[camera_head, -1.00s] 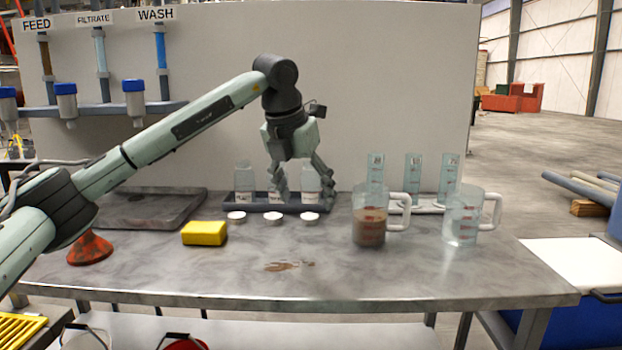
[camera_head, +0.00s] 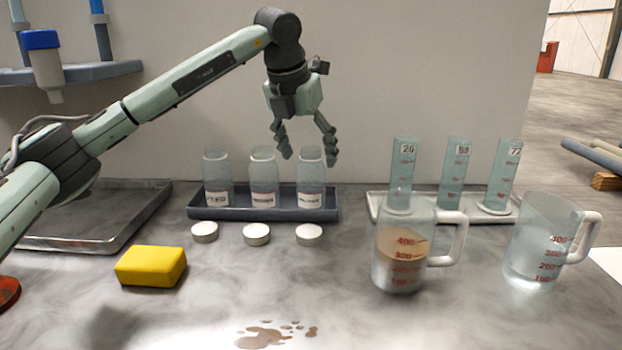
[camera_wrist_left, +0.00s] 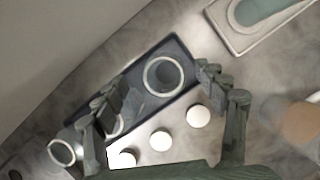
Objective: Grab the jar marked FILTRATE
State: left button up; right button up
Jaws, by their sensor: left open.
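Three clear open jars stand upright in a dark tray (camera_head: 205,212): a left jar (camera_head: 217,172), a middle jar (camera_head: 262,175) and a right jar (camera_head: 311,175). Each has a white label; the print is too blurred to be sure which reads FILTRATE. My left gripper (camera_head: 307,158) is open and empty, pointing down, with its fingertips near rim height around the right jar. In the left wrist view the right jar (camera_wrist_left: 163,76) lies between the open fingers. One finger partly covers the middle jar. My right gripper is not in view.
Three white lids (camera_head: 257,235) lie before the tray. A yellow sponge (camera_head: 150,266) and flat metal tray (camera_head: 95,235) are left. A brown spill (camera_head: 265,337) marks the front.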

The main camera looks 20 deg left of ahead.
aim_at(314, 177)
pick_arm(q)
jog(key=x, duration=0.3)
jog(key=p+x, duration=0.1)
jog(key=x, duration=0.1)
jog(key=shift+s+d+f, duration=0.2)
jog(key=shift+d+f, duration=0.05)
jog(key=shift+f, duration=0.15)
jog(key=shift+w+f, duration=0.2)
jog(key=shift+f, duration=0.25)
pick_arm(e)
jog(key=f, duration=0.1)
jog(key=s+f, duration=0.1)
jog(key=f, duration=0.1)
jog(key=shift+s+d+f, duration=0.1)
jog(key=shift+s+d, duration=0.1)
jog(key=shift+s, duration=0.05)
pick_arm(q)
jog(key=c, duration=1.3)
jog(key=shift+o, duration=0.2)
